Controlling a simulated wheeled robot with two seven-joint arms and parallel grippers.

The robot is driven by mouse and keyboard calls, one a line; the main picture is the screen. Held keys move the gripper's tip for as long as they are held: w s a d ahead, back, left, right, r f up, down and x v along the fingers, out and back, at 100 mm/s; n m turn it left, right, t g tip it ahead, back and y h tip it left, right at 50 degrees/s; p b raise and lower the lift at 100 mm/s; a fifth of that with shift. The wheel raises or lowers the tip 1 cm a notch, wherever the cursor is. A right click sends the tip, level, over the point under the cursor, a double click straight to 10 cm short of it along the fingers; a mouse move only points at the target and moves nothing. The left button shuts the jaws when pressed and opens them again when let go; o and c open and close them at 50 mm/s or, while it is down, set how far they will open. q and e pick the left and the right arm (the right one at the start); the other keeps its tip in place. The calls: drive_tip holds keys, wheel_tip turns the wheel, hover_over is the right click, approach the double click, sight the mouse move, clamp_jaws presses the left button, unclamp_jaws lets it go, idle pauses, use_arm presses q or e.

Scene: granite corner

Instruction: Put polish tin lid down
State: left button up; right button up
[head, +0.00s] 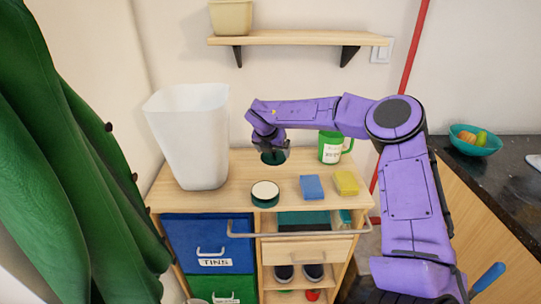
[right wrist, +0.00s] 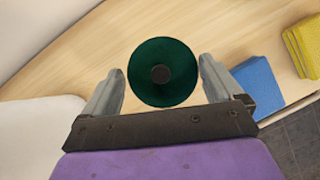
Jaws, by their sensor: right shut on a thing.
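My right gripper (head: 268,146) points down over the back middle of the wooden cabinet top, shut on the dark green polish tin lid (head: 273,158). In the right wrist view the round lid (right wrist: 163,85), with a dark spot at its centre, sits between the two grey fingers (right wrist: 162,88). I cannot tell whether the lid touches the wood. The open polish tin (head: 265,194), green with a cream-coloured top face, stands near the front edge, in front of the lid. It does not show in the right wrist view. My left gripper is out of view.
A white bin (head: 188,135) stands at the left of the top. A blue sponge (head: 312,187) and a yellow sponge (head: 346,183) lie at the right, with a green mug (head: 330,148) behind. Bare wood (head: 230,170) shows around the tin. A shelf (head: 300,39) hangs above.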

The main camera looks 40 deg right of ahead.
sight(269, 155)
drive_tip(key=w+f, duration=0.1)
drive_tip(key=w+d+f, duration=0.1)
drive_tip(key=f, duration=0.1)
drive_tip(key=shift+w+d, duration=0.1)
wheel_tip(269, 155, down, 2)
drive_tip(key=shift+f+p, duration=0.2)
drive_tip(key=shift+p, duration=0.3)
drive_tip(key=shift+f, duration=0.55)
drive_tip(key=o, duration=0.7)
drive_tip(key=shift+r, duration=0.1)
drive_tip(key=shift+r, duration=0.2)
drive_tip(key=shift+a+r, duration=0.2)
drive_tip(key=shift+r, duration=0.1)
drive_tip(key=b+v, duration=0.2)
drive_tip(key=v, duration=0.9)
drive_tip(key=shift+r, duration=0.1)
